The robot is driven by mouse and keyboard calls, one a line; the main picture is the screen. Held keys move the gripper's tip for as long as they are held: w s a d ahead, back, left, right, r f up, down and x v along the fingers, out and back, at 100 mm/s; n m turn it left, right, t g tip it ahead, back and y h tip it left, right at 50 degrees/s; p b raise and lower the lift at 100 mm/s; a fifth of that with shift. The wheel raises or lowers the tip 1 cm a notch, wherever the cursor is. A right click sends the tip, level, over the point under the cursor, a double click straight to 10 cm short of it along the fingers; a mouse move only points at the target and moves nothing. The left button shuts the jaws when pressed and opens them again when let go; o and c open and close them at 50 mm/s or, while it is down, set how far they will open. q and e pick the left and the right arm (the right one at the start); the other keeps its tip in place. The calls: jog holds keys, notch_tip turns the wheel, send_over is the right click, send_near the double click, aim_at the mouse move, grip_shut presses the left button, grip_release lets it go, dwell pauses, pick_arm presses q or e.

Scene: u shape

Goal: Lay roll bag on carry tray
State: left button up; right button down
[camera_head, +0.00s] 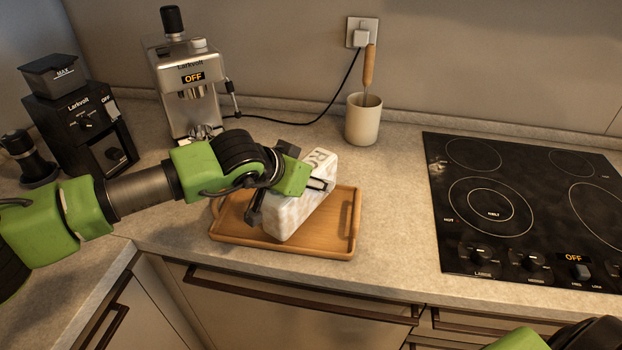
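The roll bag (302,209) is a white, mottled block-shaped bag with dark letters on its top, partly hidden by my gripper. It is over the wooden carry tray (334,240) and tilted in the picture; I cannot tell whether its underside touches the tray. My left gripper (290,196) reaches in from the left, and its fingers are on both sides of the bag, shut on it. The tray lies flat near the counter's front edge. My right arm (570,336) shows only at the bottom right corner; its fingertips are out of view.
A black cooktop (530,215) lies to the right of the tray. A cream mug (363,120) with a wooden-handled tool stands behind. A coffee machine (183,85) and a black grinder (80,125) stand at the back left. Counter between tray and cooktop is clear.

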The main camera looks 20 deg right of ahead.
pick_arm(q)
jog(key=shift+f+b, duration=0.35)
jog(key=shift+b, duration=0.2)
jog(key=o, duration=1.4)
jog(key=shift+c, duration=0.2)
jog(key=shift+r, duration=0.1)
jog(key=shift+r+p, duration=0.2)
jog(key=shift+p, duration=0.15)
jog(key=b+v, duration=0.1)
jog(key=v, duration=1.1)
jog(key=shift+r+b, duration=0.1)
jog(key=shift+b, duration=0.3)
